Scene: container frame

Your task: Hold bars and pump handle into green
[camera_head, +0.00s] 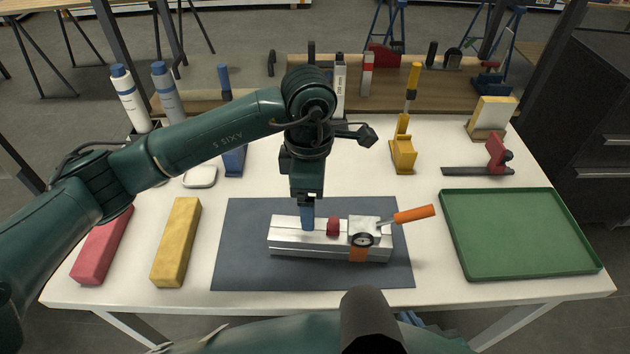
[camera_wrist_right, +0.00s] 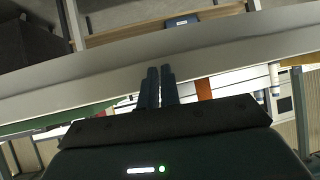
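Two silver bars (camera_head: 285,243) lie together on the dark grey mat (camera_head: 240,270). A silver pump block (camera_head: 360,227) with a round dial (camera_head: 362,240) and an orange handle (camera_head: 414,213) sits at their right end. The dial is too small to read. A red block (camera_head: 332,226) stands on the bars left of the pump. My left gripper (camera_head: 307,217) points straight down with its blue fingers at the bars' top; its opening is hidden. My right gripper (camera_wrist_right: 160,70) has its fingers side by side, empty, by the table's front edge in the right wrist view.
A green tray (camera_head: 518,278) lies on the table's right. A red block (camera_head: 102,245) and a yellow block (camera_head: 176,242) lie at the left. Bottles, a yellow tool (camera_head: 403,150) and a red clamp (camera_head: 496,153) stand behind. The mat's front strip is clear.

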